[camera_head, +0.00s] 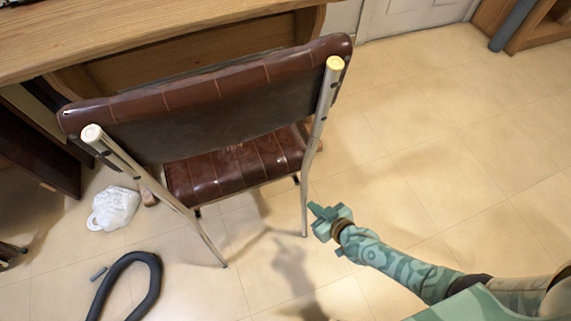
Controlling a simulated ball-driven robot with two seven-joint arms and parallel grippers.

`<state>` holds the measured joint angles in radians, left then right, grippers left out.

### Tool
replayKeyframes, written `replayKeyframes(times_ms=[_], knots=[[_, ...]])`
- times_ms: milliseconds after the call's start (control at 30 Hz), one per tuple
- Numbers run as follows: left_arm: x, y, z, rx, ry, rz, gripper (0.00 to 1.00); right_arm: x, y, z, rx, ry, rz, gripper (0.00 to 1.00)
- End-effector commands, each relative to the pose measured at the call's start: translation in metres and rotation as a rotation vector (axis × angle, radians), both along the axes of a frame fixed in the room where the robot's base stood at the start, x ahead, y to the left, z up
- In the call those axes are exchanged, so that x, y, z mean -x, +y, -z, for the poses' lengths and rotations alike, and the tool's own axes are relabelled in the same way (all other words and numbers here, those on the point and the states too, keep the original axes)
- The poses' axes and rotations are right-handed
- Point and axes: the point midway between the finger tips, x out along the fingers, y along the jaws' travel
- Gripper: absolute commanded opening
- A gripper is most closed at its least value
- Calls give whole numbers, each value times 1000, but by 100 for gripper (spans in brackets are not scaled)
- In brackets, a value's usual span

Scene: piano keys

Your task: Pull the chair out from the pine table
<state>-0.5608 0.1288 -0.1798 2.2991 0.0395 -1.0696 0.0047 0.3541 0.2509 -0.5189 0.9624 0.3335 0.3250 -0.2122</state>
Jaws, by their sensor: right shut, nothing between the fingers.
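The chair (235,174) has a dark red-brown padded seat and backrest on pale metal legs. It stands with its back toward me, its far side close to the pine table (150,38) at the top left. My right gripper (316,212) is green, shut and empty. It appears just right of the chair's near right leg in the picture; I cannot tell whether they touch. My left gripper is not in view.
A white bag (115,208) lies on the floor left of the chair. A black hose (155,275) curves across the floor at the lower left. A wooden shelf unit (528,25) stands at the top right. The tiled floor on the right is clear.

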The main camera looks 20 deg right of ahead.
Motion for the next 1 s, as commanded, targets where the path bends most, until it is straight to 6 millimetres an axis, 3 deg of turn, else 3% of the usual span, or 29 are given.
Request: replayKeyframes(times_ms=[500,833,1000], knots=[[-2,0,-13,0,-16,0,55,39,-8,-2,-1,-3,0,0],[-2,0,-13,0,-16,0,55,42,-8,-2,-1,-4,0,1],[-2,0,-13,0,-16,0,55,42,-8,-2,-1,-4,0,48]])
